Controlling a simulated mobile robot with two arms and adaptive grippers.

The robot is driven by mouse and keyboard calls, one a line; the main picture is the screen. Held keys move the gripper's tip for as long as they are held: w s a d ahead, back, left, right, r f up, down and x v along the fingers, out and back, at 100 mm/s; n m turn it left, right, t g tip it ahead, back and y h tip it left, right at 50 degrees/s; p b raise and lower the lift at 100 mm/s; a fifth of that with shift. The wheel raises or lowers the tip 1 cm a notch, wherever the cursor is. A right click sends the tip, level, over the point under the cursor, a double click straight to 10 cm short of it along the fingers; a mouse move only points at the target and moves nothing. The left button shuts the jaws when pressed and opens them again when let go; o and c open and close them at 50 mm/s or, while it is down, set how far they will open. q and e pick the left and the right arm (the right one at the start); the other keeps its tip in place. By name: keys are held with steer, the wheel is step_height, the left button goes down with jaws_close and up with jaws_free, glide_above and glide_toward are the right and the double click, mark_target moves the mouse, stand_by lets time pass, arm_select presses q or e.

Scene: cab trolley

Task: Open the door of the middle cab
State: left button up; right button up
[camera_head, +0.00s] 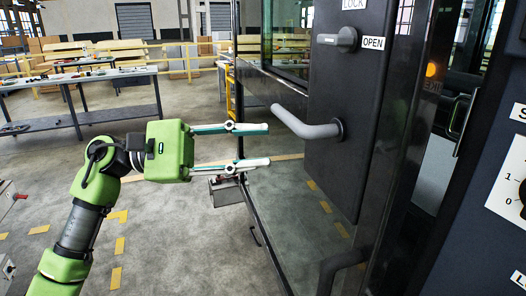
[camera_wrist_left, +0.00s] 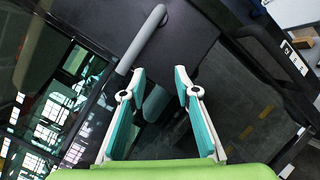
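The cab door is a dark panel (camera_head: 335,90) with glass beside it, and it looks closed. Its grey lever handle (camera_head: 305,125) points left from a round mount; it also shows in the left wrist view (camera_wrist_left: 145,40). My right gripper is out of view.
A labelled panel with a dial (camera_head: 515,190) stands at the right. A metal grab bar (camera_head: 466,122) is left of it. Long workbenches (camera_head: 130,72) and yellow railings stand behind.

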arm_select(q)
steer(key=w+a+b, duration=0.1)
steer(key=a+b, duration=0.3)
steer(key=a, duration=0.9)
steer(key=shift+w+b, duration=0.15)
steer(key=shift+b, duration=0.2)
stand_by(0.4)
steer(key=shift+f, duration=0.1)
steer(key=shift+d, duration=0.1)
